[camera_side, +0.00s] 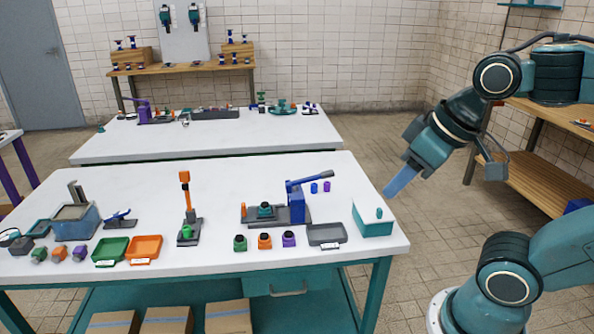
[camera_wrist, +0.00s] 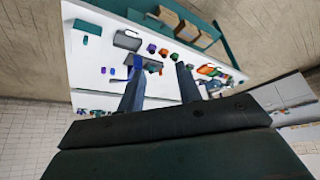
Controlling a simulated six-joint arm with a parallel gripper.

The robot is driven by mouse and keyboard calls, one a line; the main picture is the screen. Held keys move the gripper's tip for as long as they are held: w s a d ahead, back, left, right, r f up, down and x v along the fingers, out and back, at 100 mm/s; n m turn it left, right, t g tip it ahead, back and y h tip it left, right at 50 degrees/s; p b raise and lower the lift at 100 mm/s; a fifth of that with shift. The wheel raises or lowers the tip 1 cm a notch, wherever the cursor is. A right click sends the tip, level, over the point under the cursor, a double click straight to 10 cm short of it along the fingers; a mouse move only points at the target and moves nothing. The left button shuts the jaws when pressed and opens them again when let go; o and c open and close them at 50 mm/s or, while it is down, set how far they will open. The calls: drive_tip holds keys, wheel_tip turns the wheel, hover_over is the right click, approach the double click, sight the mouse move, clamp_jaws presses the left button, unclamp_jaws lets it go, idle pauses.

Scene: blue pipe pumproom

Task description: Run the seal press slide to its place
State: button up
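The seal press appears to be the blue press (camera_side: 297,206) with a raised lever, standing on a dark base in the middle of the near white table. A teal round part (camera_side: 265,211) sits on its low dark bed left of the blue column; I cannot tell the slide from the bed. My gripper (camera_side: 400,182) hangs in the air right of the table, well apart from the press and tilted down to the left. In the wrist view my gripper (camera_wrist: 159,66) shows two separated fingers with nothing between them, and the left finger partly hides the press.
Green (camera_side: 240,243), orange (camera_side: 264,241) and purple (camera_side: 288,239) pieces stand in front of the press. A grey tray (camera_side: 325,235) and teal box (camera_side: 373,219) lie to its right. An orange-handled upright tool (camera_side: 186,205) stands left. The table's back right is mostly clear.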

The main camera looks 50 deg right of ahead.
drive_tip(key=w+d+r+m, duration=0.1)
drive_tip(key=w+r+m, duration=0.15)
drive_tip(key=w, duration=0.95)
drive_tip(key=m+g+h, duration=0.2)
drive_tip(key=m+h, duration=0.1)
drive_tip(key=m, duration=0.3)
hover_over(243, 204)
drive_tip(key=s+a, duration=0.4)
wheel_tip(243, 204, down, 19)
drive_tip(key=shift+d, duration=0.15)
drive_tip(key=shift+w+f, duration=0.15)
drive_tip(key=shift+f, duration=0.05)
drive_tip(key=x, duration=1.3)
drive_tip(key=shift+d+f, duration=0.25)
drive_tip(key=shift+f, duration=0.05)
drive_tip(key=shift+c, duration=0.4)
